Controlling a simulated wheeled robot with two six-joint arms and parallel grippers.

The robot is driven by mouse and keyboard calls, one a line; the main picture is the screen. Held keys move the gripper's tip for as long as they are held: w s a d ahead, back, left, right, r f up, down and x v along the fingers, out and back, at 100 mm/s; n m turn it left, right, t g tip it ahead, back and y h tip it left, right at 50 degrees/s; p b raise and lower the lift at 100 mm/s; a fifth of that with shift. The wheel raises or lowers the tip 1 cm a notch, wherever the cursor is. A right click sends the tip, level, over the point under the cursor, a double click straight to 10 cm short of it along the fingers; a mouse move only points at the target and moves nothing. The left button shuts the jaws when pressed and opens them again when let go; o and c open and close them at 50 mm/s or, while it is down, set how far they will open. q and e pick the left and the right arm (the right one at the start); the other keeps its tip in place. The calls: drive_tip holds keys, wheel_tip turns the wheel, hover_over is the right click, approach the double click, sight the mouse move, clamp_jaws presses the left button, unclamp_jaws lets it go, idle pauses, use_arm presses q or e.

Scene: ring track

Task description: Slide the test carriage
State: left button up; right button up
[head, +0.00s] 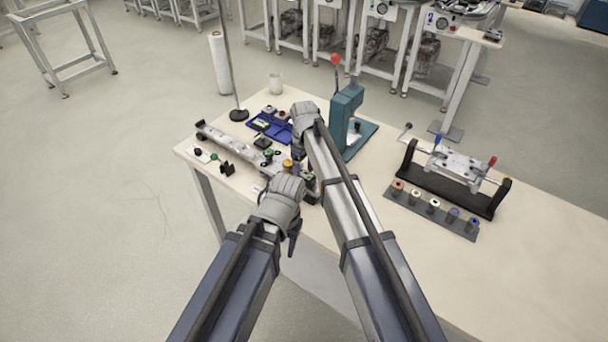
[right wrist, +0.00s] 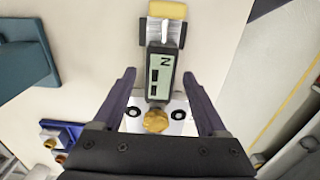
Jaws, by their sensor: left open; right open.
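A long silvery rail fixture (head: 237,143) lies on the table, running towards my grippers. Near its closer end is a brass knob (head: 288,165), also in the right wrist view (right wrist: 156,121). There, a gauge (right wrist: 161,77) with a grey display marked N extends from the knob towards a yellow end block (right wrist: 167,11). My right gripper (right wrist: 159,74) is open, its dark fingers apart on either side of the gauge and knob; I see no contact. My left gripper (head: 293,240) is open and empty in front of the table edge. Which part is the test carriage I cannot tell; my arms hide part of the fixture.
A teal press (head: 346,118) with a red-knobbed lever stands right of my right gripper. A blue tray (head: 270,126) lies behind the fixture. A black-framed jig (head: 455,172) and a strip of several spools (head: 433,207) are farther right. The front right table is bare.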

drive_tip(key=shift+c, duration=0.2)
clamp_jaws()
idle(0.4)
idle(0.8)
